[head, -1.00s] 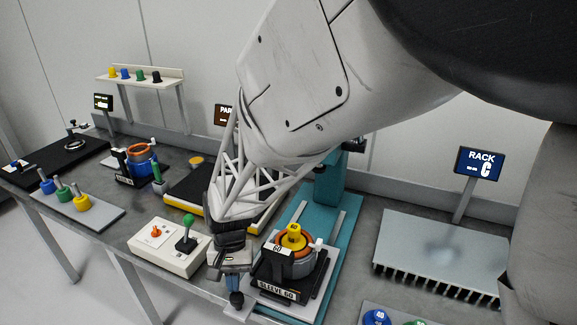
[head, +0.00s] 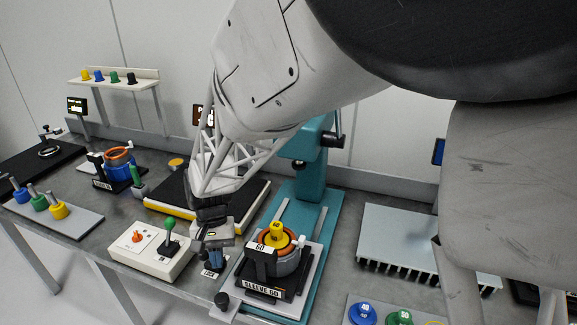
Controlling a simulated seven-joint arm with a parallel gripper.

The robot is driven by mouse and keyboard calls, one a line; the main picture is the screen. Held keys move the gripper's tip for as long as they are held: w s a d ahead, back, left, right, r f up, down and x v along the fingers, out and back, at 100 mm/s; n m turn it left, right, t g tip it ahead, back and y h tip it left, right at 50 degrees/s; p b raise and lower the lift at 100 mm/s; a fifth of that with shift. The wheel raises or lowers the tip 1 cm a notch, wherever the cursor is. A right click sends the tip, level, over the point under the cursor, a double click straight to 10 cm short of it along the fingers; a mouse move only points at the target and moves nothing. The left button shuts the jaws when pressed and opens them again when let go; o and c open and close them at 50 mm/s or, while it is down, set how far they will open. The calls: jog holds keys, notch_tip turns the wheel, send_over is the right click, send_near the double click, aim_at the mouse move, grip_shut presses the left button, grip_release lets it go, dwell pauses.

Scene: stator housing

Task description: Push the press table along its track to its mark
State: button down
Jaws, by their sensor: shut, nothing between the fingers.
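The press table (head: 238,287) is a light grey plate on the teal press base (head: 323,229), near the front of the bench. It bears a black fixture labelled SLEEVE 60 (head: 262,292), with a grey housing, orange ring and yellow plug (head: 277,232) in it. The mark cannot be made out.
The press column (head: 312,165) rises behind the table, beyond bare track rails. A control box with a green-topped lever (head: 169,231) stands close left of my gripper. A black pad with yellow edge (head: 236,218) lies behind it. A grey finned rack (head: 408,240) is at right.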

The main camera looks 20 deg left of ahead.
jog(key=v, duration=0.7)
jog(key=shift+r, duration=0.25)
jog(key=c, duration=1.4)
grip_release()
jog(key=shift+w, duration=0.2)
jog(key=o, duration=0.6)
jog(key=w+t, duration=0.1)
jog(key=w, duration=0.1)
jog(key=w+y, duration=0.1)
jog(key=w, duration=0.1)
jog(key=w+n+t, duration=0.1)
jog(key=w, duration=0.1)
jog(key=shift+w+d+r+t, duration=0.2)
jog(key=shift+w+d+t, duration=0.1)
jog(key=shift+w+d, duration=0.1)
jog(key=shift+o, duration=0.2)
jog(key=w+r+n+t+y, duration=0.4)
jog(key=w+r+t, duration=0.25)
jog(key=r, duration=0.35)
jog(key=s+d+f, duration=0.2)
jog(key=s+f, duration=0.3)
jog(key=s, duration=0.3)
jog(key=s+d+f+m+g, duration=0.1)
jog(key=s+d+f, duration=0.1)
jog(key=s+f, duration=0.3)
jog(key=s+d+f+g, duration=0.1)
jog(key=s+d+f, duration=0.2)
jog(key=s, duration=0.9)
jog(key=shift+f, duration=0.9)
